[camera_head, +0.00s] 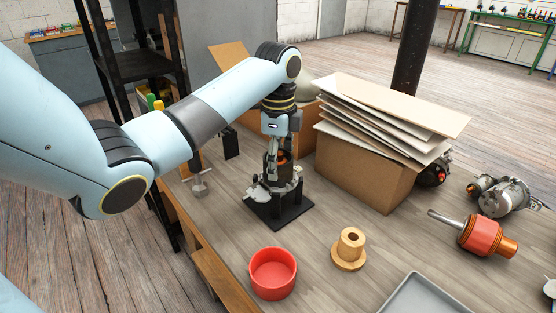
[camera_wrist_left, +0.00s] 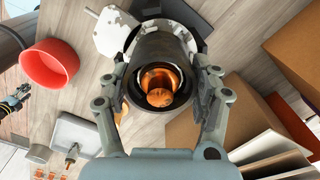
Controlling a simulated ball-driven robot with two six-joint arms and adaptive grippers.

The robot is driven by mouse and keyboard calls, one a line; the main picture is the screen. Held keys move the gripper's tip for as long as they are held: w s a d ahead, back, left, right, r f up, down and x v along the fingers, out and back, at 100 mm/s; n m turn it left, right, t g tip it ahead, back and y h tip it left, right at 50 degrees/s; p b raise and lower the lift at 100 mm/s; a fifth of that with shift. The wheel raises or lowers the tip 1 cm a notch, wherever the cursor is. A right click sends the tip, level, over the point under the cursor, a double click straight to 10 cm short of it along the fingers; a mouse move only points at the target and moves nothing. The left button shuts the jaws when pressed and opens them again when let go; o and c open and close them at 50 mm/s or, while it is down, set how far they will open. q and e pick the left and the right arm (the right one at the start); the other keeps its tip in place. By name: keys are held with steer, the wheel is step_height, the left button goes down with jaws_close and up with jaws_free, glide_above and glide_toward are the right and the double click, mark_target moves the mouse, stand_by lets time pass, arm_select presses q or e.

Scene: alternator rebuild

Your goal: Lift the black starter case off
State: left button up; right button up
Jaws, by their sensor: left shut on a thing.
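The black starter case (camera_wrist_left: 160,62) is a dark open cylinder with a copper-coloured core inside, seen from above in the left wrist view. In the head view the case (camera_head: 271,163) is upright, over a metal end housing (camera_head: 289,183) on a black base plate (camera_head: 278,211). My left gripper (camera_head: 274,166) points down, with its fingers on both sides of the case, shut on it. Whether the case still touches the housing, I cannot tell. A small dark and light-blue part at the left wrist view's left edge looks like my right gripper (camera_wrist_left: 14,102); its fingers are unclear.
A red bowl (camera_head: 272,275), a brass flanged bushing (camera_head: 349,250) and a grey tray (camera_head: 425,297) are in front. A cardboard box (camera_head: 365,172) with stacked sheets stands close to the right. A red and copper rotor (camera_head: 484,237) lies farther right. Bare table lies between them.

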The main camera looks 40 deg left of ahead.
arm_select(q)
steer(key=c, duration=0.4)
steer(key=shift+c, duration=0.2)
steer(key=shift+r+p, duration=0.2)
steer(key=shift+p, duration=0.55)
stand_by(1.3)
steer(key=shift+r, duration=0.1)
steer(key=shift+r+p, duration=0.55)
steer(key=shift+p, duration=0.45)
steer(key=shift+r, duration=0.1)
steer(key=shift+r+p, duration=1.15)
steer(key=shift+p, duration=0.4)
